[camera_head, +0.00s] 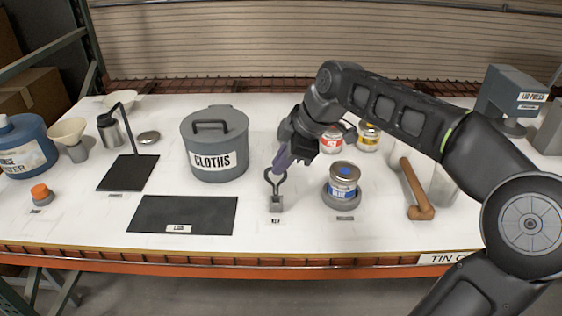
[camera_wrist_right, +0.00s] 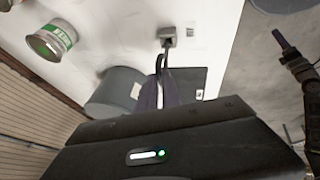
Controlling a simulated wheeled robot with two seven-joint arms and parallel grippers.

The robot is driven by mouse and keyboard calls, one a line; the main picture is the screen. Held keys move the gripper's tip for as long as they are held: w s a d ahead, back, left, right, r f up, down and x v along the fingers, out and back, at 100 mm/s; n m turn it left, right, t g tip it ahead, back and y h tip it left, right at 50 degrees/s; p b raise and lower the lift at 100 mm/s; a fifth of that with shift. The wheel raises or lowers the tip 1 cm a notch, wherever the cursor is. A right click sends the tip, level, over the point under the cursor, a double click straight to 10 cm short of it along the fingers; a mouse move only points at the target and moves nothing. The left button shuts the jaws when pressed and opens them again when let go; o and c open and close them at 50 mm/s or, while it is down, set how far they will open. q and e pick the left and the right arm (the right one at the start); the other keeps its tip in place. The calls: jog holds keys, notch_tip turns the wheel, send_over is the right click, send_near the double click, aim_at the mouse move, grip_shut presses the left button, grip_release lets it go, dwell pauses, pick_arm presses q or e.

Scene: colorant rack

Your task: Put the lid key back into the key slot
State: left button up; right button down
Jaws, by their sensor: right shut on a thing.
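The dark lid key (camera_head: 275,178) has a looped handle and stands upright at the small grey key slot block (camera_head: 276,204) near the front of the table. My right gripper (camera_head: 282,161) comes down from above with its purple fingers shut on the top of the key's loop. The right wrist view shows the key (camera_wrist_right: 159,65) between the fingers, its lower end meeting the block (camera_wrist_right: 167,38); how deep it sits I cannot tell. My left gripper (camera_wrist_right: 282,42) shows only at the right edge of the right wrist view, over the floor, its opening unclear.
The grey CLOTHS bin (camera_head: 215,165) stands left of the key, with a black mat (camera_head: 155,213) in front. The blue-labelled tin (camera_head: 343,182) on a round base is close on the right. A wooden-handled tool (camera_head: 415,188) lies beyond it.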

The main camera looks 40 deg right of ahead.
jog(key=shift+f+b, duration=1.75)
jog(key=shift+f, duration=0.15)
jog(key=c, duration=1.5)
grip_release()
jog(key=shift+r, duration=0.1)
jog(key=v, duration=0.7)
jog(key=shift+s+r, duration=0.15)
jog(key=shift+r, duration=0.15)
